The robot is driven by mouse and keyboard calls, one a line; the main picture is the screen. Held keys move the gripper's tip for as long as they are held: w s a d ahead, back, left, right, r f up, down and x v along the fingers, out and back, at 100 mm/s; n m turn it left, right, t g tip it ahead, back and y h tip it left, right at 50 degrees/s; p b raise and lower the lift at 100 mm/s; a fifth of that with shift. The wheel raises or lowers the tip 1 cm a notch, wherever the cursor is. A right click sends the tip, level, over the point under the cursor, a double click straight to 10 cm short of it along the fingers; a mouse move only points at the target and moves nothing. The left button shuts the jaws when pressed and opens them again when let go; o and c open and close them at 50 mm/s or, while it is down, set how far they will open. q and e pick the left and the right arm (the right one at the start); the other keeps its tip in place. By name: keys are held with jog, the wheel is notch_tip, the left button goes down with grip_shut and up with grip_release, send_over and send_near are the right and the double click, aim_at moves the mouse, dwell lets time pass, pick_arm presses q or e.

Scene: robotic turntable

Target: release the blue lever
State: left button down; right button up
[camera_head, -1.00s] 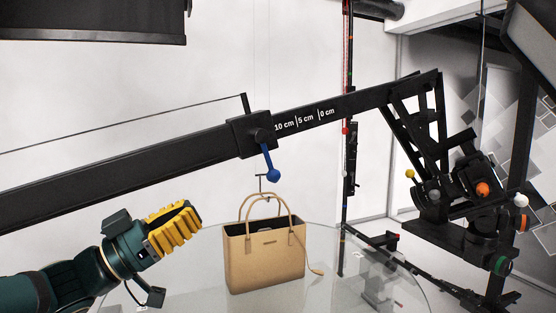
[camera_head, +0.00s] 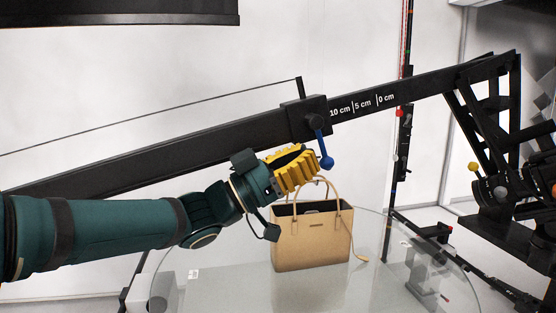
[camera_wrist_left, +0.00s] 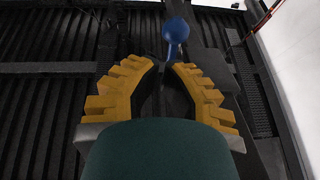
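The blue lever (camera_head: 326,160) hangs from the black sliding block on the boom, with its round knob at the lower end. In the left wrist view the blue lever (camera_wrist_left: 176,32) shows just beyond the fingertips, toward the upper middle. My left gripper (camera_head: 306,166) has yellow ridged fingers and is just left of the knob. In the left wrist view the left gripper (camera_wrist_left: 165,67) is open, with a gap between its tips and nothing held. I cannot tell whether a finger touches the lever. My right gripper is not in view.
The sliding block (camera_head: 304,119) sits on the black boom (camera_head: 440,88) left of the scale marks. A tan handbag (camera_head: 312,243) hangs or stands below, above a clear round tabletop (camera_head: 225,290). A stand with coloured knobs (camera_head: 500,190) is at right.

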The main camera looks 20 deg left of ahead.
pick_arm(q)
jog(key=shift+w+d+f, duration=0.25)
jog(key=shift+w+d, duration=0.2)
jog(key=shift+d, duration=0.05)
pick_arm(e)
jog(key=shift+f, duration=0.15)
pick_arm(q)
jog(key=shift+w+d+f+b, duration=0.15)
jog(key=shift+w+d+b, duration=0.3)
jog(key=shift+d+b, duration=0.1)
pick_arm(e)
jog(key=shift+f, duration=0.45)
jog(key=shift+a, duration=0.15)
